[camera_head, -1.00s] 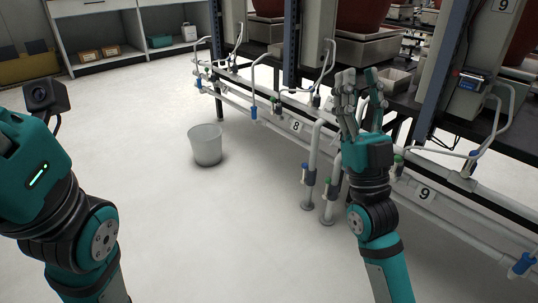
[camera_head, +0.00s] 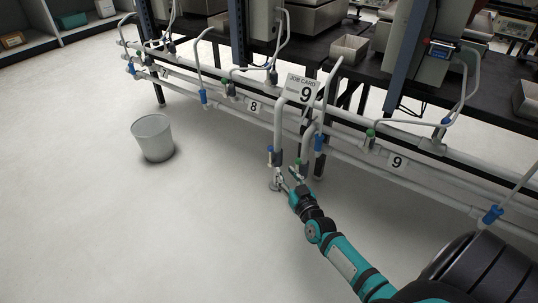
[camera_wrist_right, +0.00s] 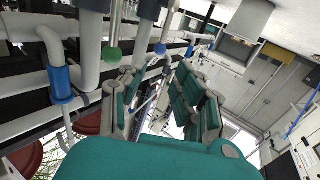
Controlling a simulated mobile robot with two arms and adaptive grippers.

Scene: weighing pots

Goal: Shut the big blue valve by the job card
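The left pipe has a blue collar valve (camera_head: 277,158) low down, with a small blue knob (camera_head: 269,149) and a green knob (camera_head: 298,163) close by. The right pipe has a blue collar (camera_head: 319,142). My right gripper (camera_head: 289,181) is beside the foot of the left pipe, below the collars. In the right wrist view its fingers (camera_wrist_right: 157,100) are spread and empty, with a green knob (camera_wrist_right: 112,53) and blue knob (camera_wrist_right: 160,48) beyond them. My left gripper is out of view.
A translucent bucket (camera_head: 153,138) stands on the clear floor at left. Long white pipes with smaller blue valves (camera_head: 203,97) and number plates 8 (camera_head: 254,106) and 9 (camera_head: 397,162) run along the black bench (camera_head: 375,75).

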